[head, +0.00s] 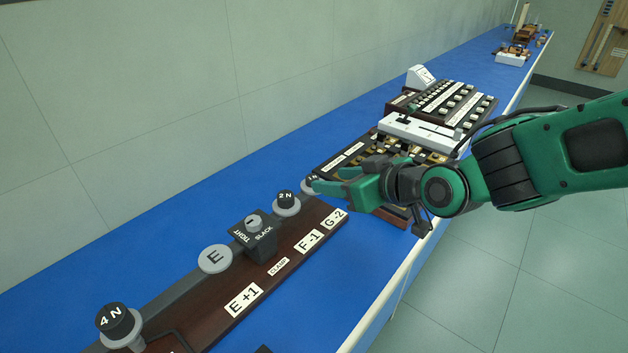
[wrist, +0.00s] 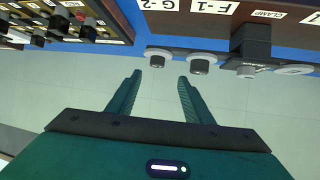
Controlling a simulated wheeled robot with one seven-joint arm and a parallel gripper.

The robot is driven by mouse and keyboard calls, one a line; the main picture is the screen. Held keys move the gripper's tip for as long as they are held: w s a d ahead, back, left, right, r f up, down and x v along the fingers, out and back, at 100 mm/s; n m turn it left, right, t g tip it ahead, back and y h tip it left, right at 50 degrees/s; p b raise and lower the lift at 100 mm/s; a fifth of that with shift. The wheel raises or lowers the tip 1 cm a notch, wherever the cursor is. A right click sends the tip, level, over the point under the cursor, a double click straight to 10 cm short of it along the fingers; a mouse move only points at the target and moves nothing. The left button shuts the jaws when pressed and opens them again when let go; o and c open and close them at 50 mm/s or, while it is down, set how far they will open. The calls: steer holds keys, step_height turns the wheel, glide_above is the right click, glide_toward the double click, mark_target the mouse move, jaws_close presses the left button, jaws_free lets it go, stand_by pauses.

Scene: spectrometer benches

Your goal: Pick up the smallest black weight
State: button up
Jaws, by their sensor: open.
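The smallest black weight (head: 309,183) sits on a grey disc at the far end of the dark wooden board (head: 210,310), partly hidden by my gripper (head: 328,182). In the wrist view this weight (wrist: 157,63) shows just beyond and between the fingertips of my open gripper (wrist: 160,80); I cannot tell whether they touch it. The larger black weight marked 2 N (head: 286,197) stands beside it, and shows to its right in the wrist view (wrist: 201,67). The largest weight, marked 4 N (head: 114,319), stands at the near end of the board.
A black clamp block (head: 261,238) and a bare grey disc marked E (head: 215,258) stand along the same rail. A cluster of switch panels (head: 445,105) lies beyond my gripper. The blue bench (head: 200,205) is clear beside the wall.

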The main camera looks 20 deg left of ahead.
mark_target(313, 177)
steer(key=shift+w+d+x, duration=0.1)
steer(key=shift+w+x, duration=0.05)
steer(key=shift+x, duration=1.2)
steer(key=shift+w+d+x, duration=0.1)
steer(key=shift+x, duration=1.3)
steer(key=shift+w+d+x, duration=0.1)
steer(key=shift+w+x, duration=0.05)
steer(key=shift+x, duration=1.2)
jaws_close()
